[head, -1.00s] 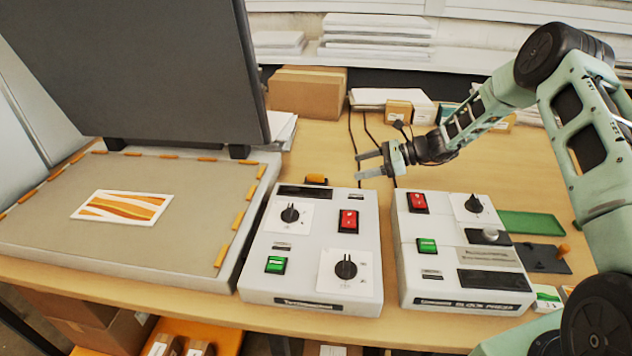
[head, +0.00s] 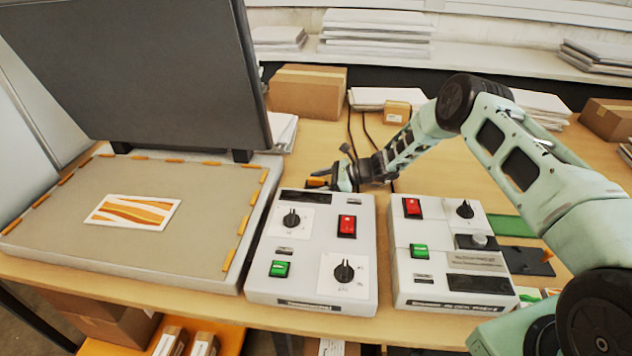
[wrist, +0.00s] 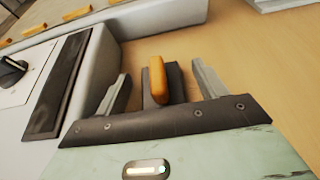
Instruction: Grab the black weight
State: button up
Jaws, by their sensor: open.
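The black weight, a dark block with an orange handle (wrist: 157,75), sits on the table behind the left control box. In the wrist view it lies between the two grey fingers of my gripper (wrist: 160,85), with a gap visible on either side. The gripper's dark front bar hides the weight's near part. In the head view, only the weight's orange handle (head: 317,182) shows clearly above the box's back edge. My gripper (head: 328,179) reaches it from the right, open, its fingers partly hidden.
The left control box (head: 312,250) stands directly in front of the weight, with another control box (head: 450,255) to its right. The press bed (head: 60,235) and raised lid (head: 150,70) are at left. A cardboard box (head: 308,92) stands behind. Cables (head: 350,130) run behind the gripper.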

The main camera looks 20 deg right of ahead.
jog(key=shift+w+a+f, duration=0.1)
jog(key=shift+a+f, duration=0.05)
jog(key=shift+a, duration=0.05)
jog(key=c, duration=1.3)
jog(key=shift+c, duration=0.7)
jog(key=shift+r, duration=0.2)
